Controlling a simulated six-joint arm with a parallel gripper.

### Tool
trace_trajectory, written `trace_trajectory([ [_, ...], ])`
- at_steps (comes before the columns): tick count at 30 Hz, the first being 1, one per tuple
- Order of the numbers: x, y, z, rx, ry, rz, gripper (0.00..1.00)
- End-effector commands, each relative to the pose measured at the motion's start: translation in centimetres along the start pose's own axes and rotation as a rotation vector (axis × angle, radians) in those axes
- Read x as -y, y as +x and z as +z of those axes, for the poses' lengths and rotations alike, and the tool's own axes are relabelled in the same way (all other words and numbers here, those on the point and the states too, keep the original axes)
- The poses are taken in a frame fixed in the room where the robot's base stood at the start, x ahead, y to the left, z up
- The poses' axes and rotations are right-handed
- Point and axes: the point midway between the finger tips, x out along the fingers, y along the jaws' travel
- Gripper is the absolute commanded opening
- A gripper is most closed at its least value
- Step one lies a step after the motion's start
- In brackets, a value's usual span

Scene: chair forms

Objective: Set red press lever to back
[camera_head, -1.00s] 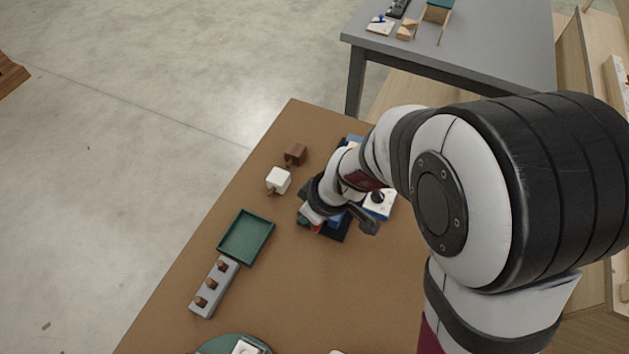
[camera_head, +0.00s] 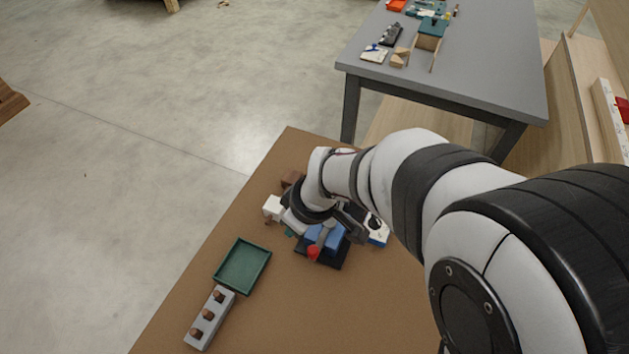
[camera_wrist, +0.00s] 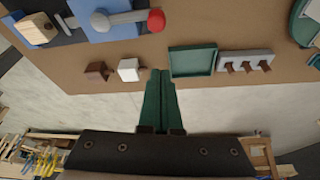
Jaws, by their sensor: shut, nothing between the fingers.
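The press has a blue body (camera_head: 326,238) on a dark base (camera_head: 320,256); its lever ends in a red ball knob (camera_head: 313,252), on the press's near side in the head view. The wrist view shows the blue body (camera_wrist: 112,28), the grey lever shaft (camera_wrist: 125,17) and the red knob (camera_wrist: 156,20) at the top. My gripper (camera_wrist: 160,72) is shut and empty, its green fingers together. It is apart from the lever, pointing near the white cube (camera_wrist: 128,69). In the head view my arm and wrist hide part of the press.
A brown cube (camera_wrist: 96,70) sits beside the white cube. A green tray (camera_head: 243,266) and a grey strip with pegs (camera_head: 209,318) lie toward the near left. A white-topped blue piece (camera_head: 377,230) stands right of the press. Bare brown tabletop (camera_head: 290,310) lies in front.

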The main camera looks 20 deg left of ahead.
Motion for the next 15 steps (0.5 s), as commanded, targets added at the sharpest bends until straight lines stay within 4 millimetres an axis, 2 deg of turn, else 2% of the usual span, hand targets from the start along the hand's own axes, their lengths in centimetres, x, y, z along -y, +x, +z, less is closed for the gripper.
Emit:
trace_trajectory([
  [3, -0.3, -2.4, -0.1, -0.003, -0.001, 0.003, 0.0],
  [6, -0.3, -3.7, -0.1, -0.004, 0.0, 0.002, 0.0],
  [15, -0.4, -4.6, -0.1, -0.001, 0.0, 0.0, 0.0],
])
